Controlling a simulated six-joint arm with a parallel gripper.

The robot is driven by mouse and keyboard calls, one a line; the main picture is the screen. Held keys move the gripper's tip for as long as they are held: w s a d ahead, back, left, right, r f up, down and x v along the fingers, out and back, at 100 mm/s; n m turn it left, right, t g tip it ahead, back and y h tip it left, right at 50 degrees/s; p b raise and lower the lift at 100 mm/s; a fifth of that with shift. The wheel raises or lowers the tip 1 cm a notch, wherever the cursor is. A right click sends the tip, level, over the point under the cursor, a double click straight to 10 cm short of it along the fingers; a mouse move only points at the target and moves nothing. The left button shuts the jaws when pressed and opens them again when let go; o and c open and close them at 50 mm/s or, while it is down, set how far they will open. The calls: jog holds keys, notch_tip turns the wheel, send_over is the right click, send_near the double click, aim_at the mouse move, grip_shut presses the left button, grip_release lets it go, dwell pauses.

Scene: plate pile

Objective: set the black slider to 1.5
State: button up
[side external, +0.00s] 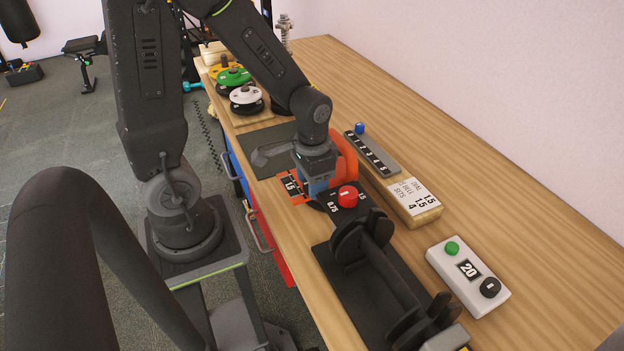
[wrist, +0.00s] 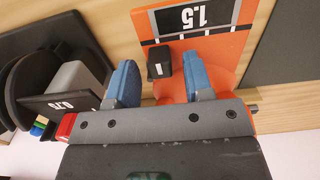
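The black slider (wrist: 159,63) is a small dark block on an orange base (wrist: 228,50), seen in the wrist view. It sits just below a black scale panel (wrist: 188,20) with white tick marks and the number 1.5. My gripper (wrist: 160,80) is open, with one blue finger on each side of the slider and a small gap at each side. In the side external view my gripper (side external: 318,183) is low over the orange device (side external: 346,152), and its blue fingers hide the slider there. The 1.5 panel (side external: 291,187) shows left of the fingers.
A black rack (side external: 375,270) stands in front. A sign block (side external: 410,192), a numbered strip (side external: 372,153) and a white control box (side external: 468,275) lie on the table.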

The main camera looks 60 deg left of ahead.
jog(key=shift+r, duration=0.1)
notch_tip(320, 180, up, 14)
jog(key=shift+f, duration=0.2)
dwell(0.4)
jog(key=shift+d, duration=0.1)
jog(key=s+d+r+t, duration=0.4)
jog(key=s+d+t, duration=0.1)
jog(key=shift+s+t, duration=0.25)
jog(key=shift+t, duration=0.05)
jog(key=shift+o, duration=0.4)
jog(key=shift+r, duration=0.15)
dwell(3.2)
